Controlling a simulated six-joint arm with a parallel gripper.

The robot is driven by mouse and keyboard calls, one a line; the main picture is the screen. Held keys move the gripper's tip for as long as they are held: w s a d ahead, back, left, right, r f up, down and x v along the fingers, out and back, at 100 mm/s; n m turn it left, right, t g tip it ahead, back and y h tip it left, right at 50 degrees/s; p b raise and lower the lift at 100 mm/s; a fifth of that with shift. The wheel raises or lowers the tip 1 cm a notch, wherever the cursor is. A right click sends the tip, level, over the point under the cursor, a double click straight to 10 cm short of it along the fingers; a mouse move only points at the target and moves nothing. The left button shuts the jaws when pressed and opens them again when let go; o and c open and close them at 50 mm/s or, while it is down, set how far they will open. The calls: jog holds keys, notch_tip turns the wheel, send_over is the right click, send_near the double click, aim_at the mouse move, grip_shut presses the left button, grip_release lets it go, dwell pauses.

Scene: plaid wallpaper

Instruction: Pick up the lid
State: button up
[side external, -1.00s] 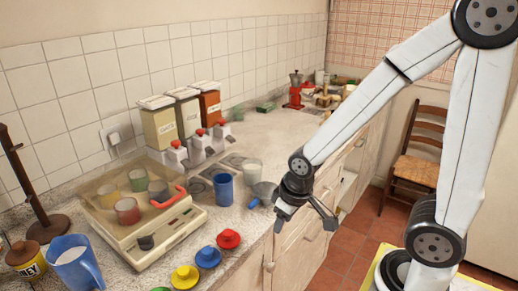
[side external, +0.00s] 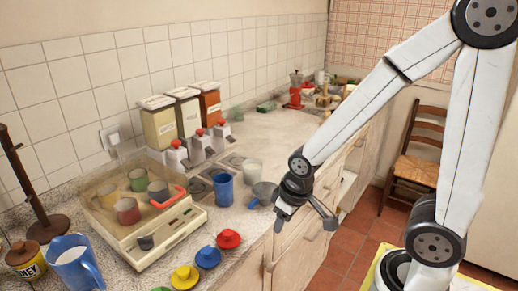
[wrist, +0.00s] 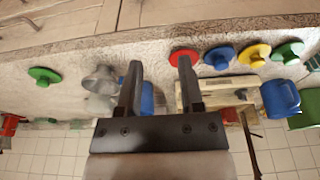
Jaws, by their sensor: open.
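Several round knobbed lids lie in a row along the counter's front edge: a red lid (side external: 228,239), a blue lid (side external: 208,258), a yellow lid (side external: 185,278) and a green one (side external: 160,289) cut off by the frame. The wrist view shows the red lid (wrist: 184,58), blue lid (wrist: 219,58), yellow lid (wrist: 254,56) and green lid (wrist: 288,51), plus another green lid (wrist: 45,76) at far left. My gripper (side external: 304,217) hangs near the counter's front edge, right of the red lid. Its jaws are open and empty; in the wrist view the red lid is near the right fingertip.
A clear-covered appliance (side external: 140,215) with several cups inside stands left. A blue jug (side external: 76,262) and honey pot (side external: 25,259) are at lower left.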

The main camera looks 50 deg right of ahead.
dwell(0.4)
jog(key=o, duration=0.5)
jog(key=w+d+n+y, duration=0.1)
jog(key=w+d+n, duration=0.2)
jog(key=w+d, duration=1)
jog(key=shift+w+d+f+n+t+y, duration=0.25)
jog(key=shift+d+f+n, duration=0.5)
jog(key=shift+d, duration=2.7)
jog(key=shift+s+d+f+n+t+y, duration=0.1)
jog(key=shift+s+d+f+n+y, duration=0.45)
jog(key=shift+d, duration=2.9)
jog(key=shift+w+d+f+n+t+y, duration=0.15)
jog(key=shift+w+d+f+n, duration=0.55)
jog(key=shift+d, duration=2.75)
jog(key=shift+s+f+n, duration=0.25)
jog(key=shift+s+n, duration=0.05)
